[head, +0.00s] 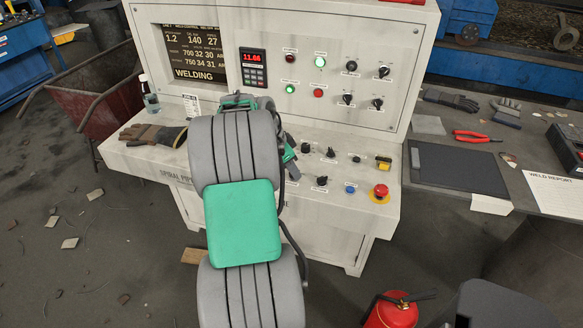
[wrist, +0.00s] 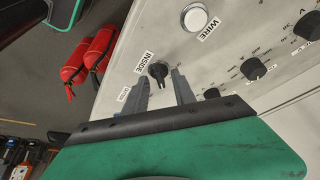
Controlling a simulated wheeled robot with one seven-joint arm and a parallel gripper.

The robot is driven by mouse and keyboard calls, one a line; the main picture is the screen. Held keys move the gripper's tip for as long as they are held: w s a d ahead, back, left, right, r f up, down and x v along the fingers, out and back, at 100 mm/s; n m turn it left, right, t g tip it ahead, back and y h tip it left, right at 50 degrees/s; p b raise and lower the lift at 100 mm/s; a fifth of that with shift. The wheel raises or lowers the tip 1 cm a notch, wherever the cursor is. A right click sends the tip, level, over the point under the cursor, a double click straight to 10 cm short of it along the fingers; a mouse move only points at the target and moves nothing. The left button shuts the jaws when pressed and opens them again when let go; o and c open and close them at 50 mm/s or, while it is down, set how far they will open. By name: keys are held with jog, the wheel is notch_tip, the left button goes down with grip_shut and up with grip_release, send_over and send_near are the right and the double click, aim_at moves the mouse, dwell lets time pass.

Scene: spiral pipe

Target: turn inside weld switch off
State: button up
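The inside weld switch (wrist: 158,71) is a small black rotary knob on the pale console panel, next to a label reading INSIDE (wrist: 145,61) in the wrist view. My gripper (wrist: 162,82) is open, with one grey finger on either side of the knob's lower end. The fingertips look close to the panel; I cannot tell whether they touch the knob. In the head view my arm covers much of the console's left half, and my gripper (head: 290,158) is only partly visible over the lower panel. I cannot single out the inside switch there.
A red emergency button (head: 381,191), a blue button (head: 350,188) and several black knobs share the lower panel. A white button (wrist: 195,17) labelled WIRE is near the switch. Gloves (head: 153,135) lie at the console's left. The display (head: 192,53) reads WELDING.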

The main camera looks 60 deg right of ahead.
jog(key=shift+c, duration=0.5)
grip_shut()
jog(key=shift+n+b, duration=0.3)
jog(key=shift+b, duration=0.05)
jog(key=n+t+b, duration=0.1)
jog(key=n+b, duration=0.1)
jog(key=shift+s+n+h, duration=0.15)
jog(key=shift+n+h, duration=0.25)
jog(key=n, duration=0.1)
jog(key=n+t+b, duration=0.1)
jog(key=n, duration=0.1)
jog(key=shift+s+n+t+b, duration=0.2)
jog(key=shift+n+t+b, duration=0.1)
jog(key=n+t, duration=0.1)
jog(key=n, duration=0.1)
jog(key=n+t+b, duration=0.1)
jog(key=n, duration=0.2)
jog(key=shift+s+r, duration=0.1)
jog(key=shift+s, duration=0.1)
jog(key=n, duration=0.3)
jog(key=n+t+y, duration=0.1)
jog(key=n, duration=0.2)
jog(key=shift+s+d+t+y, duration=0.15)
jog(key=shift+t+y, duration=0.15)
